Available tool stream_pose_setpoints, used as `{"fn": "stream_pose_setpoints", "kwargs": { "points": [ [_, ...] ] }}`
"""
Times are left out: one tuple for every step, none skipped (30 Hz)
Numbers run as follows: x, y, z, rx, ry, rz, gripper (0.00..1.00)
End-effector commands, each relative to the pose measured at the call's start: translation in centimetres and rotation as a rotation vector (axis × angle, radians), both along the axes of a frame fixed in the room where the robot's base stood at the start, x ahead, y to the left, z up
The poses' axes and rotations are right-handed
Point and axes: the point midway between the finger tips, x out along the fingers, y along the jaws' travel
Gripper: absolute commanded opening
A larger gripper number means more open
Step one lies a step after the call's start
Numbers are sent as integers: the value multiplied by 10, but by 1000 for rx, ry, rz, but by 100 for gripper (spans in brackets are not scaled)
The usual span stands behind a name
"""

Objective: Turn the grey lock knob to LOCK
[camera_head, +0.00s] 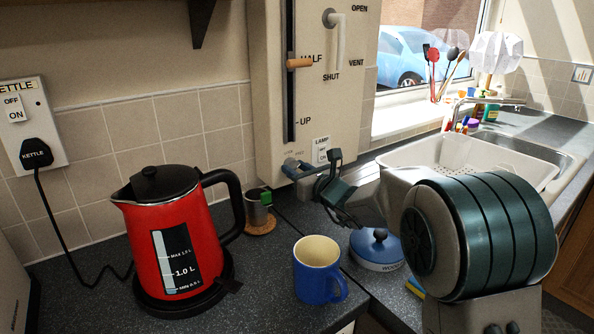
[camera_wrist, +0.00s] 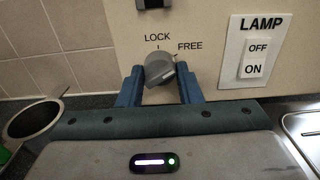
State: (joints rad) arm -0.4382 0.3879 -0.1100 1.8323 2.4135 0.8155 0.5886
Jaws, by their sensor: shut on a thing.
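The grey lock knob (camera_wrist: 160,69) is on the cream panel in the wrist view, with LOCK printed above it and FREE at its upper right. The knob's raised grip is slanted, rising to the right, so it is turned off the upright LOCK mark. My gripper (camera_wrist: 160,88) has one blue finger on each side of the knob and is shut on it. In the head view my gripper (camera_head: 309,168) is at the panel's lower edge, and the knob is hard to make out there.
A LAMP switch (camera_wrist: 257,60) is right of the knob. Below the panel, a metal cup (camera_head: 257,212) stands on a cork coaster. A blue mug (camera_head: 317,275), a blue-lidded pot (camera_head: 376,249) and a red kettle (camera_head: 178,245) stand on the counter. A sink (camera_head: 520,143) is at the right.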

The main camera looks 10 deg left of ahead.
Motion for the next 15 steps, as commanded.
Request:
{"fn": "stream_pose_setpoints", "kwargs": {
  "points": [
    [0, 0, -1, -5, -7, -1, 9],
    [0, 0, -2, -9, -11, -1, 9],
    [0, -1, -3, -15, -19, -1, 9],
    [0, 0, -3, -21, -27, -1, 9],
    [0, -1, -4, -29, -36, -1, 9],
    [0, 0, -4, -42, -50, 0, 9],
    [0, -1, -5, -52, -62, -1, 9],
    [0, -1, -5, -62, -74, -1, 9],
    [0, -1, -6, -79, -94, -1, 9],
    [0, -1, -6, -94, -111, -1, 9],
    [0, -1, -7, -109, -127, -1, 9],
    [0, -1, -8, -129, -151, -1, 9],
    [0, -1, -8, -146, -171, -1, 9],
    [1, -1, -8, -163, -191, -2, 9],
    [0, -1, -9, -187, -218, -2, 9]
  ]
}}
